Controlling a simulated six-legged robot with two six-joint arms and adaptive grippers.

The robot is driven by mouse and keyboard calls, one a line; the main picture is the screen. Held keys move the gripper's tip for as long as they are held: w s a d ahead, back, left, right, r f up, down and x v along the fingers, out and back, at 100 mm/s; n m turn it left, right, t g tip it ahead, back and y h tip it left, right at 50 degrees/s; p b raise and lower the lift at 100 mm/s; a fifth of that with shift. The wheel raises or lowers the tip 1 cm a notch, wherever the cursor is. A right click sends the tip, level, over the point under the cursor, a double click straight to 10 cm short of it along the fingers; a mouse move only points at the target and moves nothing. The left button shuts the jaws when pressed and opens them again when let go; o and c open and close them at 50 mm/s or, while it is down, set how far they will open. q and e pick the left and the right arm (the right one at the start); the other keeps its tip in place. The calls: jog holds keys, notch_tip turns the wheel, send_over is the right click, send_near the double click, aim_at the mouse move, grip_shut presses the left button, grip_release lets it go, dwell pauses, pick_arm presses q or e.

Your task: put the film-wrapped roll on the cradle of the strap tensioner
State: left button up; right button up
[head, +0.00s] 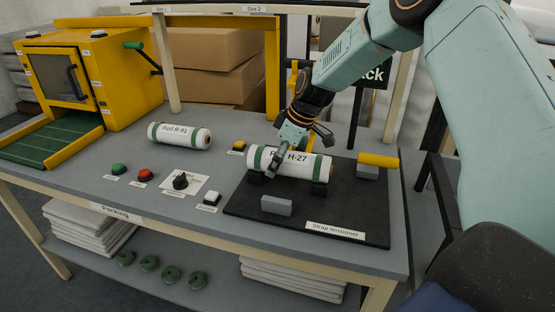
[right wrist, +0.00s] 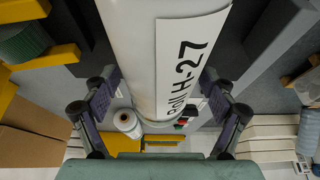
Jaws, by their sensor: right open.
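A white roll labelled H-27 (head: 309,164) with green end bands lies across the two dark cradle blocks (head: 319,189) of the strap tensioner (head: 345,211). My right gripper (head: 277,158) is over the left part of this roll. In the right wrist view the fingers of my right gripper (right wrist: 160,80) stand open on either side of roll H-27 (right wrist: 150,50), with gaps visible. A similar white roll, R-91 (head: 180,135), lies on the table to the left. Which roll is film-wrapped is hard to tell. My left gripper is out of view.
A yellow machine (head: 75,75) with a green belt stands at the left. Green (head: 118,168) and red (head: 145,175) buttons, a black knob (head: 180,181) and a white button sit along the table front. A grey block (head: 276,205) and yellow-handled part (head: 378,160) flank the roll.

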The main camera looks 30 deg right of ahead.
aim_at(293, 153)
jog(key=p+v, duration=0.2)
jog(key=v, duration=0.8)
jog(key=shift+r, duration=0.1)
jog(key=shift+p+v, duration=0.3)
jog(key=shift+v, duration=0.5)
jog(key=shift+s, duration=0.1)
